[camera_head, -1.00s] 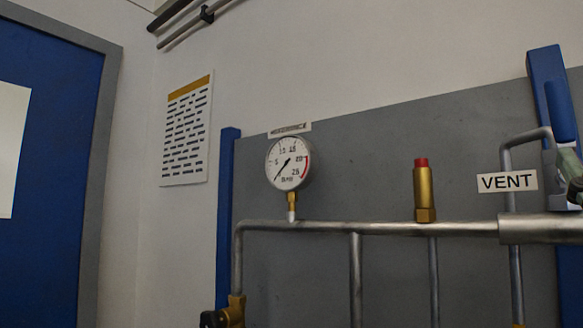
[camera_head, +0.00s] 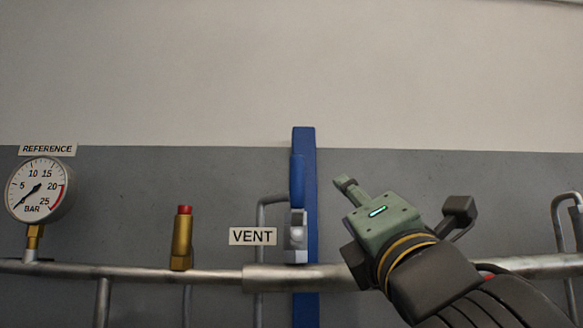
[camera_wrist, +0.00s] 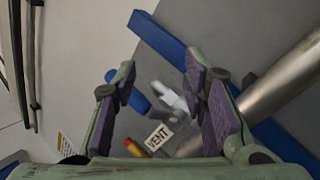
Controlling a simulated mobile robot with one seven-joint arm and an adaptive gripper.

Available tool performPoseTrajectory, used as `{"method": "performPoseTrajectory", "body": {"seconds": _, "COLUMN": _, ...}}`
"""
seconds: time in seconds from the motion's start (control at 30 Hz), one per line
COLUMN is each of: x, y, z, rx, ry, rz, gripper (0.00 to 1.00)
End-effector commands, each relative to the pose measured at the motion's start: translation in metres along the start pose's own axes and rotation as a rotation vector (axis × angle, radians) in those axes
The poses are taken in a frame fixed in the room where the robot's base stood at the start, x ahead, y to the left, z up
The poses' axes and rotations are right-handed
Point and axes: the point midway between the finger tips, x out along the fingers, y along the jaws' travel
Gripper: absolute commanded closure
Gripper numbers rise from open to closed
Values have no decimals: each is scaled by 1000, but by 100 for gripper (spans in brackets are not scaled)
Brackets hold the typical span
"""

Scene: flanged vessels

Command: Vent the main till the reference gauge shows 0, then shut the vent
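The reference gauge (camera_head: 38,188) is at the left of the head view. Its needle points down and left, at about the 0 end of the scale. The vent valve (camera_head: 297,236) is a pale body right of the VENT label (camera_head: 253,236), with a blue lever (camera_head: 297,180) standing upright above it. In the wrist view the pale valve (camera_wrist: 170,98) and blue lever (camera_wrist: 136,98) show between and beyond my fingers. My gripper (camera_head: 385,205) is right of the valve and apart from it. Its purple-padded fingers (camera_wrist: 157,82) are spread with nothing held.
A horizontal steel pipe (camera_head: 130,272) runs below the valve and behind my arm. A brass fitting with a red cap (camera_head: 181,240) stands on it. A blue post (camera_head: 305,142) rises directly behind the valve. The wall above is clear.

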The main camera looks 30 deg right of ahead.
Motion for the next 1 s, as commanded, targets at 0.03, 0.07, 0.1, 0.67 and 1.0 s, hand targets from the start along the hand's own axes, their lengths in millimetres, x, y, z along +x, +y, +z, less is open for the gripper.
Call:
{"method": "performPoseTrajectory", "body": {"seconds": 0.03, "x": 8, "y": 3, "z": 10, "rx": 181, "ry": 26, "rz": -40, "gripper": 61}}
{"method": "performPoseTrajectory", "body": {"seconds": 0.07, "x": 10, "y": 4, "z": 14, "rx": 296, "ry": 42, "rz": -67, "gripper": 61}}
{"method": "performPoseTrajectory", "body": {"seconds": 0.1, "x": 14, "y": 5, "z": 19, "rx": 449, "ry": 62, "rz": -104, "gripper": 61}}
{"method": "performPoseTrajectory", "body": {"seconds": 0.67, "x": -7, "y": 66, "z": 26, "rx": 2066, "ry": 206, "rz": -774, "gripper": 61}}
{"method": "performPoseTrajectory", "body": {"seconds": 1.0, "x": 8, "y": 69, "z": 9, "rx": 2150, "ry": 201, "rz": -842, "gripper": 61}}
